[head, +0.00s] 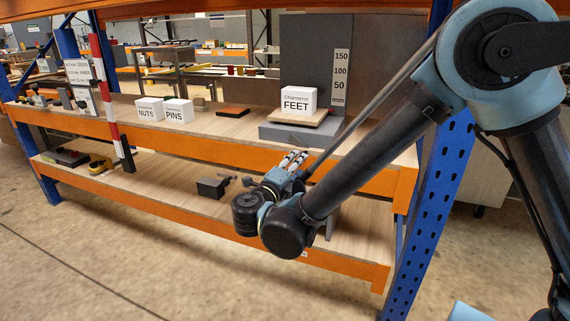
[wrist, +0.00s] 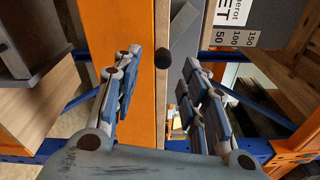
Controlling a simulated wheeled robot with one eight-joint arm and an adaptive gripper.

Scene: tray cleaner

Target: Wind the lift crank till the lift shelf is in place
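The lift shelf (head: 300,117) is a light wooden plate with a white box labelled FEET on it. It stands low beside the scale (head: 340,78), below the 50 mark. The rest of the crank is hidden in the head view.
The orange front beam (head: 200,141) runs along the upper deck, and a blue upright (head: 436,190) stands at the right. White NUTS (head: 150,109) and PINS (head: 179,111) boxes stand at the left. A dark grey box (head: 211,187) sits on the lower deck.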

